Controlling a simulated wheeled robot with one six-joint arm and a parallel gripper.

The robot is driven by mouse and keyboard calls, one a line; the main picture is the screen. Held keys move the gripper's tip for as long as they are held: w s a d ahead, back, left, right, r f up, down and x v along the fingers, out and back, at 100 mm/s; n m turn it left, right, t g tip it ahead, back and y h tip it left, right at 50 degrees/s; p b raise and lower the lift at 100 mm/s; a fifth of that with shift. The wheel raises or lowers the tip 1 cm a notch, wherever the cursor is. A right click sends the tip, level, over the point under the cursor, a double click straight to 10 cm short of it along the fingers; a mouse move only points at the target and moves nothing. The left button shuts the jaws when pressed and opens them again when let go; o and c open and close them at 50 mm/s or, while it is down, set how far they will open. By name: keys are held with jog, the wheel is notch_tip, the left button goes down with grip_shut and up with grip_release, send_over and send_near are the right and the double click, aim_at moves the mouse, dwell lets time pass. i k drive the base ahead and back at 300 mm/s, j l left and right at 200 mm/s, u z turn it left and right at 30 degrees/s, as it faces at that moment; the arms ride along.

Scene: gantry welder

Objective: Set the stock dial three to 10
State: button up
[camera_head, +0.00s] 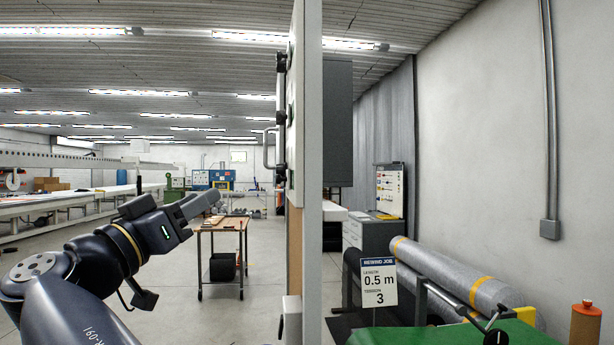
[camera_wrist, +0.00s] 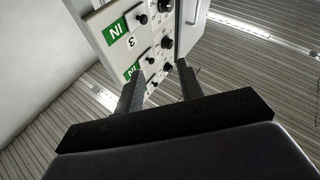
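I cannot tell which knob is the stock dial three, nor read any setting. My gripper (camera_wrist: 160,85) is open, its two dark fingers apart with nothing visible between them. The panel lies beyond the fingertips; the left finger overlaps its lower part in the picture. In the head view my gripper (camera_head: 212,199) is left of the column, whose panel side is seen nearly edge-on.
A tall pale column (camera_head: 309,150) stands mid-view, with a grey handle bar (camera_head: 267,150) on its left side. A wooden-topped cart (camera_head: 222,224) stands behind my gripper. At right are grey rolls (camera_head: 455,280), a green surface (camera_head: 520,335) and a "0.5 m" sign (camera_head: 379,283).

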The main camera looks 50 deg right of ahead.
aim_at(280, 169)
jog(key=i+j+z, duration=0.15)
jog(key=i+z, duration=0.25)
jog(key=i+j+z, duration=0.2)
jog(key=z, duration=0.2)
jog(key=i+j+z, duration=0.25)
jog(key=j+z, duration=0.15)
jog(key=i+j+z, duration=0.2)
jog(key=j+z, duration=0.2)
